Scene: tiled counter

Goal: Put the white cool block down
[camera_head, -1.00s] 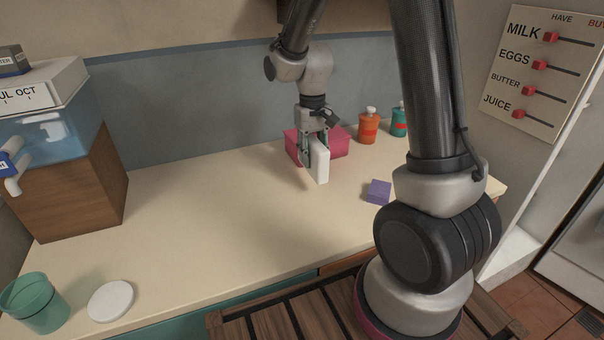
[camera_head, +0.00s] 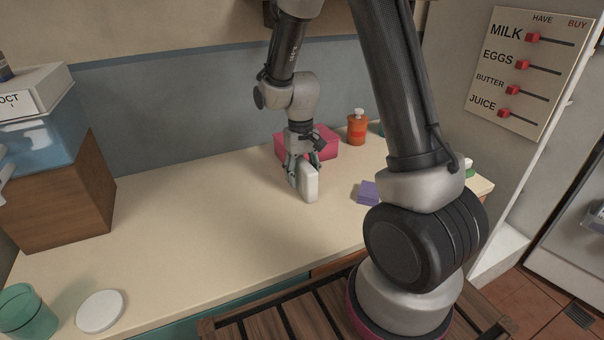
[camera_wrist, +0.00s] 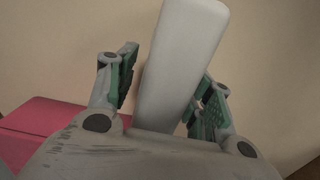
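The white cool block (camera_head: 309,184) stands on edge on the counter (camera_head: 220,205), in front of a pink-red box. My gripper (camera_head: 304,163) is directly above it, with its fingers on either side of the block's upper part. In the wrist view the white block (camera_wrist: 180,65) lies between the two green-padded fingers of my gripper (camera_wrist: 165,90). A narrow gap shows between the left pad and the block. The right pad is very close to it, and I cannot tell if they touch. The fingers look open around the block.
The pink-red box (camera_head: 322,146) is just behind my gripper. A purple block (camera_head: 368,192) lies to the right and an orange bottle (camera_head: 357,128) stands at the back. A wooden box (camera_head: 65,200), teal cup (camera_head: 27,313) and white disc (camera_head: 100,311) are left. The middle-left counter is clear.

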